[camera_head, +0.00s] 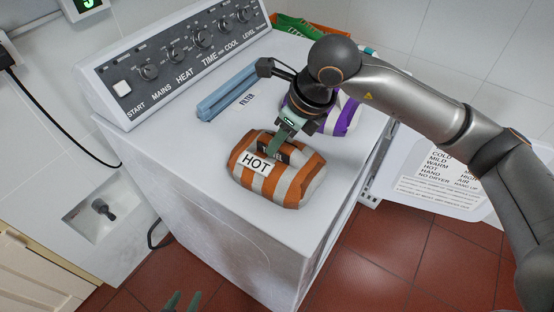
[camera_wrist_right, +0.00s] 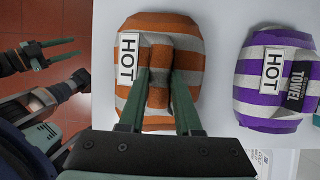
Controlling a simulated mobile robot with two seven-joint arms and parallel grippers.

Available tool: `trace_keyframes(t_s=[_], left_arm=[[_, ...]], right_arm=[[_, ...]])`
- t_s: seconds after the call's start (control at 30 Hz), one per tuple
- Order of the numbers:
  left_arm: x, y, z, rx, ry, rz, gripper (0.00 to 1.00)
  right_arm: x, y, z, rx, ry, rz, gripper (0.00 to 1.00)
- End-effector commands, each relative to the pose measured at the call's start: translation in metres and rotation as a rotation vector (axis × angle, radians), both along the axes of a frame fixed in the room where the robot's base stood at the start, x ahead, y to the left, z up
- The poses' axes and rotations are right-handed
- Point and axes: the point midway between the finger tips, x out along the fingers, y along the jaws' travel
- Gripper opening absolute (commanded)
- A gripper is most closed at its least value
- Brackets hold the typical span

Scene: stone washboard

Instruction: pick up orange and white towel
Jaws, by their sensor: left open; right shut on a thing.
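The orange and white striped towel (camera_head: 285,186) lies folded on top of the white machine, with a white HOT label on it. My right gripper (camera_head: 277,150) reaches down onto the towel from above. In the right wrist view its two green fingers (camera_wrist_right: 162,78) are shut on a pinched fold in the middle of the orange and white towel (camera_wrist_right: 158,28). The towel appears to rest on the machine top still. My left gripper (camera_wrist_right: 52,54) is open and empty, away at the left in the right wrist view; only its fingertips (camera_head: 183,302) show at the bottom of the head view.
A purple and white towel (camera_head: 347,112) lies behind my right gripper; it also shows in the right wrist view (camera_wrist_right: 275,80). A blue filter piece (camera_head: 228,94) lies near the control panel (camera_head: 180,62). A green and orange item (camera_head: 295,27) stands behind. The machine's front-left top (camera_head: 190,150) is clear.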

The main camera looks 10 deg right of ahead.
Motion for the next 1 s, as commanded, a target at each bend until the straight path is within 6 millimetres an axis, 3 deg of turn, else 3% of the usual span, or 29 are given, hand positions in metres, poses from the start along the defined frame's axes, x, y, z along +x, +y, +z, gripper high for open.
trace_keyframes(t_s=[0.13, 1.0], left_arm=[[0.0000, 0.0000, 0.0000, 0.000, 0.000, 0.000, 0.50], [0.0000, -0.0001, 0.0001, 0.000, 0.000, 0.000, 0.50]], right_arm=[[0.0001, -0.0001, 0.0003, 0.000, 0.000, 0.000, 0.00], [0.0001, -0.0001, 0.0005, 0.001, -0.001, 0.000, 0.00]])
